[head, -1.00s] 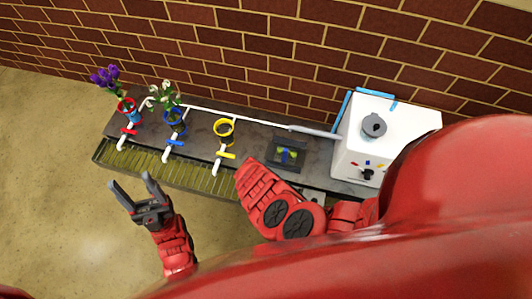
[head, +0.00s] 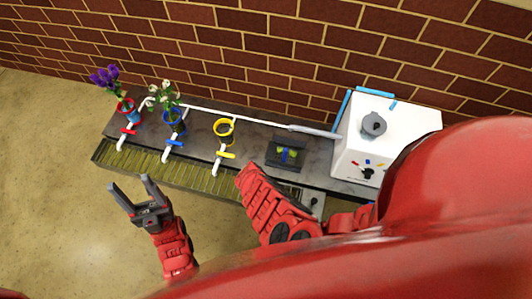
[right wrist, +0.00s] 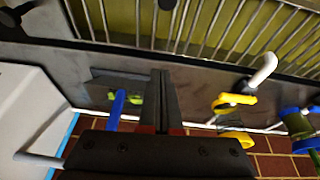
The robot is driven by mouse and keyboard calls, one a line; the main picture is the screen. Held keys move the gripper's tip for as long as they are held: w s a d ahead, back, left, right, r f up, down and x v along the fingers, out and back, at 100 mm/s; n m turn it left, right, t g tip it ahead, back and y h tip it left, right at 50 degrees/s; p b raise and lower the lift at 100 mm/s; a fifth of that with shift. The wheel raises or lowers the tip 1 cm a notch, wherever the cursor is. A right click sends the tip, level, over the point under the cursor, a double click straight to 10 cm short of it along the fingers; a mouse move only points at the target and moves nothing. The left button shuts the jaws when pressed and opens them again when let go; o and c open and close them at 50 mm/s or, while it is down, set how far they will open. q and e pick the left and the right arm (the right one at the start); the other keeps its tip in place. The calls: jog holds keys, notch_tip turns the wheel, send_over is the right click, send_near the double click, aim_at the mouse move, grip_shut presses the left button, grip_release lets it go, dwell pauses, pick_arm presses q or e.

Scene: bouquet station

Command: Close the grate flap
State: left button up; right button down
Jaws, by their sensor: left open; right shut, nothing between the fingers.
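The grate (head: 150,172) runs along the front edge of the grey bench, with thin bars over an olive-yellow bed. In the right wrist view the barred grate (right wrist: 205,20) crosses the top. I cannot tell the flap apart from the rest of the grate, nor its angle. My right gripper (right wrist: 161,74) is shut and empty, its dark fingertips just short of the grate's near edge in that picture. In the head view my red right arm hides it. My left gripper (head: 131,191) is open and empty, in front of the grate over the floor.
Red, blue and yellow rings (head: 225,128) with white pipes line the bench (head: 255,135); purple and white flowers stand in two. A dark tray (head: 287,153) holds something blue and green. A white box (head: 388,120) stands right, a brick wall behind.

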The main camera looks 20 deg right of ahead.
jog(key=shift+s+a+f, duration=0.1)
jog(key=shift+s, duration=0.1)
jog(key=shift+s+a+f+b, duration=0.1)
jog(key=shift+a+b, duration=0.1)
jog(key=shift+b, duration=0.15)
jog(key=shift+s+a+f+b, duration=0.1)
jog(key=shift+s+f+b, duration=0.05)
jog(key=shift+s+b, duration=0.15)
